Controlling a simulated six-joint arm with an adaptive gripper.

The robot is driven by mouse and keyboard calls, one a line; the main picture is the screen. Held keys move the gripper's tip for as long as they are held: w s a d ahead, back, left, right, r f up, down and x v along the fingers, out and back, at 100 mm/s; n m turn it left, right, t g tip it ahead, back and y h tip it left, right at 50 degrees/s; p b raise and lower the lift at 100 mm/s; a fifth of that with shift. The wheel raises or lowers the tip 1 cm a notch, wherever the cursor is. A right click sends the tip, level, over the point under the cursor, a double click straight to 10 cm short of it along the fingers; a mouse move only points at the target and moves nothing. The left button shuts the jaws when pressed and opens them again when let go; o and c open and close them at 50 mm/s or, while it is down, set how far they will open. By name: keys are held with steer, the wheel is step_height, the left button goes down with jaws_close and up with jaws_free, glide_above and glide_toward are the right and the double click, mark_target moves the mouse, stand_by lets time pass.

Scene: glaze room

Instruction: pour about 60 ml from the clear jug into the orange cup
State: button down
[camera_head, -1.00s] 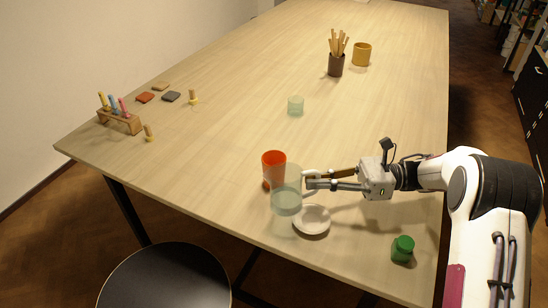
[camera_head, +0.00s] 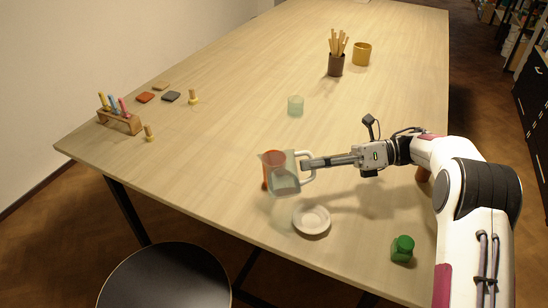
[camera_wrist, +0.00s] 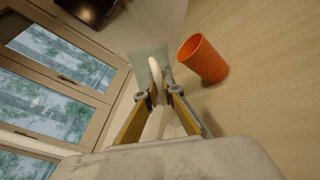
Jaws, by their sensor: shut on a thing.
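The clear jug (camera_head: 287,181) is tilted in the air in the head view, with pale liquid low inside it. My gripper (camera_head: 305,165) is shut on the jug's handle (camera_head: 309,168). In the wrist view my fingers (camera_wrist: 161,92) hold the handle, and the jug's greenish wall (camera_wrist: 150,62) shows beyond them. The orange cup (camera_head: 268,173) stands on the table, partly behind the jug in the head view. The wrist view shows the cup (camera_wrist: 203,59) beside the jug, apart from it in the picture.
A white saucer (camera_head: 312,228) lies in front of the jug, and a green jar (camera_head: 402,249) stands near the front edge. A small pale green glass (camera_head: 296,106) stands farther back. The table's (camera_head: 230,130) left middle is clear.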

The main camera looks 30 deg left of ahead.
steer(key=shift+w+r+m+h, duration=0.15)
steer(key=shift+r+m, duration=0.2)
steer(key=shift+m, duration=0.25)
steer(key=shift+r+m+h, duration=0.15)
steer(key=shift+r+m, duration=0.2)
steer(key=shift+m, duration=0.25)
steer(key=shift+a+f+m, duration=0.1)
steer(key=shift+f+m, duration=0.1)
steer(key=shift+m, duration=0.3)
steer(key=shift+f+m, duration=0.15)
steer(key=shift+m, duration=0.15)
steer(key=shift+w+a+r+m+g, duration=0.15)
steer(key=shift+r+m+g, duration=0.3)
steer(key=shift+m, duration=0.25)
steer(key=shift+w+a+r+m+g+h+p, duration=0.3)
steer(key=shift+w+m+p, duration=0.1)
steer(key=shift+m+p, duration=0.3)
stand_by(2.1)
steer(key=shift+s+d+f+n, duration=0.35)
steer(key=shift+s+d+n, duration=0.1)
steer(key=shift+n, duration=0.25)
steer(key=shift+f+n, duration=0.2)
steer(key=shift+n, duration=0.2)
